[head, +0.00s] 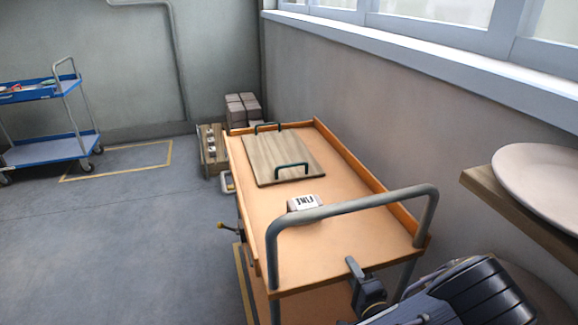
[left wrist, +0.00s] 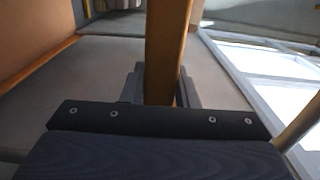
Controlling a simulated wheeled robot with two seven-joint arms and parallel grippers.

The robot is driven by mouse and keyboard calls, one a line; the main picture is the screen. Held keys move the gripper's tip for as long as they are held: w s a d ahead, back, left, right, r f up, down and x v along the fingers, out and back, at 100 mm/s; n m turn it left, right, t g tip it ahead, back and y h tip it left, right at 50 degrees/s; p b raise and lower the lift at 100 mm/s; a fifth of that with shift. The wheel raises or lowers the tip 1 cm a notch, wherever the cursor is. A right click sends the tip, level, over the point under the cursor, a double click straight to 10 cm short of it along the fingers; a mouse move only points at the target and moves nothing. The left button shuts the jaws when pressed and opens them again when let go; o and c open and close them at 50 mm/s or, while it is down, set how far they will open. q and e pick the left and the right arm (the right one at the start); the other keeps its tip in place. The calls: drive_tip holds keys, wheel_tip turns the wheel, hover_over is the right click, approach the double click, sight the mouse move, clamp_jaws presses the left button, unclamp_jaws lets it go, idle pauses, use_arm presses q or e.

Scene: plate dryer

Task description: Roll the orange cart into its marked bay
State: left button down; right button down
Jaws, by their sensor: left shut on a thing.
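The orange cart (head: 255,224) stands at the middle right, along the wall under the windows. Its grey tube handle (head: 350,207) arches over the near end. My left gripper (head: 355,270) is at the near edge of the cart's top, below the handle. In the left wrist view its jaws (left wrist: 162,90) are shut on an orange-brown edge of the cart (left wrist: 166,50). A yellow floor outline (head: 117,171) lies at the left, and another yellow line (head: 245,287) runs beside the cart's near left side. I cannot tell which marks the cart's bay. My right gripper is not seen.
A wooden board (head: 265,160) with dark green handles and a small labelled white block (head: 304,202) lie on the cart. A blue cart (head: 50,149) stands far left. Stacked boxes (head: 242,109) are in the back corner. A shelf with a plate (head: 545,178) is at right.

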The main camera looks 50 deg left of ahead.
use_arm(q)
drive_tip(key=shift+s+a+r, duration=0.1)
drive_tip(key=shift+s+r, duration=0.05)
drive_tip(key=c, duration=1.1)
unclamp_jaws()
drive_tip(key=shift+s, duration=0.1)
drive_tip(key=shift+c, duration=0.2)
drive_tip(key=shift+o, duration=0.3)
drive_tip(key=shift+d+f, duration=0.2)
drive_tip(key=shift+d, duration=0.25)
drive_tip(key=b+v, duration=0.1)
drive_tip(key=v, duration=1)
drive_tip(key=shift+b, duration=0.35)
drive_tip(key=shift+s+d, duration=0.1)
